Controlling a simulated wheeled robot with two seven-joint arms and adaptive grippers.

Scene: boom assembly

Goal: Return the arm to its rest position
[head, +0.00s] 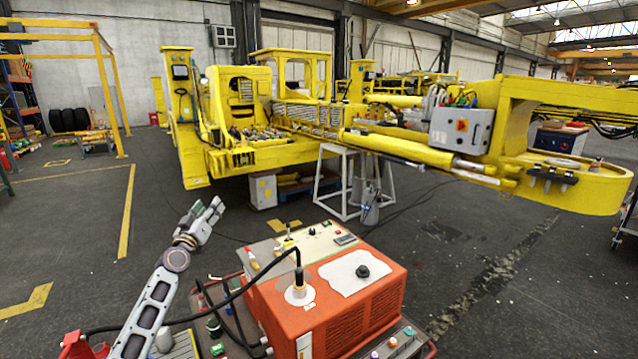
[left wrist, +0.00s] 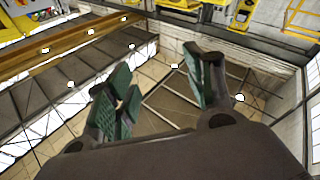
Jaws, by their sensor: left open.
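My left arm (head: 150,305) comes in from the lower left in the head view. Its gripper (head: 207,215) is raised in free air to the left of the orange machine, with its fingers pointing up and away. In the left wrist view the gripper (left wrist: 160,90) is open, with two green-padded fingers apart and nothing between them. Behind the fingers that view shows the hall's roof and walls. My right gripper is in neither view.
An orange machine (head: 352,318) with a black knob and cable stands close in front. A large yellow boom machine (head: 240,150) fills the middle, its boom (head: 430,153) reaching right on a white stand (head: 345,190). The dark floor at left (head: 75,230) is clear.

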